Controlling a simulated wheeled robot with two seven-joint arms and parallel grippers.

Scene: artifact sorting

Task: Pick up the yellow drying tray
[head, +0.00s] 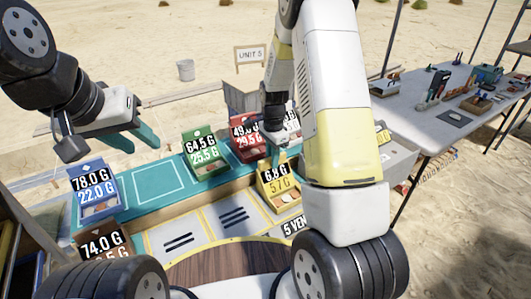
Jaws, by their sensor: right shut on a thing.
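The yellow drying tray (284,202) is near the middle of the head view, with a label reading 6.8 G on its raised back and small pieces inside. My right gripper (281,152) reaches down from above and is shut on the tray's upper back edge. My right arm hides part of the area to the right of the tray. I cannot tell whether the tray is clear of the surface below. My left gripper (134,143) is open and empty, in the air above the left end of the teal mat (134,207).
Blue (95,202), green (204,163) and red (247,148) labelled trays stand along the teal mat. A brown tray (101,243) is at front left. Grey marked squares (178,239) lie in front. A side table (425,120) with tools stands right.

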